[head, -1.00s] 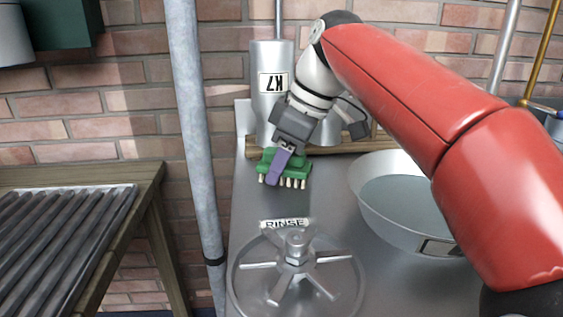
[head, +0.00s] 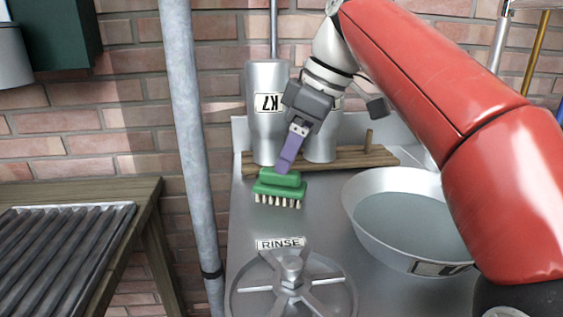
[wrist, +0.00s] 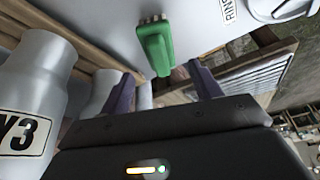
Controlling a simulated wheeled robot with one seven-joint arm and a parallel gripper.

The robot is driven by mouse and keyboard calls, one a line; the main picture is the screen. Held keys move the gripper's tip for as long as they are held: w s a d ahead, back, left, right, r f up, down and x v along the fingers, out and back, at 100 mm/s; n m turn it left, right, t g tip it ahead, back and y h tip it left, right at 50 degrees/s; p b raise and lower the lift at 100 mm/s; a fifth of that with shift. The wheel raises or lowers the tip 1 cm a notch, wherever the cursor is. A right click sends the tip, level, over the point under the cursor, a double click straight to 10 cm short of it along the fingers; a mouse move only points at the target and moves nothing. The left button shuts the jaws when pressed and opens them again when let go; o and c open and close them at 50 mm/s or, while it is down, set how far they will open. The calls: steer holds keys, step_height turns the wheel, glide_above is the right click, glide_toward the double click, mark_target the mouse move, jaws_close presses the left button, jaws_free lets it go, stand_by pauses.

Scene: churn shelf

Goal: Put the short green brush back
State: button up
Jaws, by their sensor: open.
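The short green brush (head: 279,188) sits on the steel top, bristles towards the front, just in front of the wooden rack board. In the wrist view the green brush (wrist: 156,48) lies ahead of and between the two purple fingers. My gripper (head: 288,160) is just above and behind the brush in the head view. In the wrist view my gripper (wrist: 162,88) has its fingers spread apart with nothing between the tips. Whether a finger touches the brush cannot be told.
A water-filled basin (head: 405,225) is at right. A spoked wheel (head: 292,287) and RINSE label (head: 280,243) are in front. A grey pipe (head: 190,150) rises at left.

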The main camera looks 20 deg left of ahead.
steer(key=p+v, duration=0.1)
steer(key=v, duration=0.4)
stand_by(0.4)
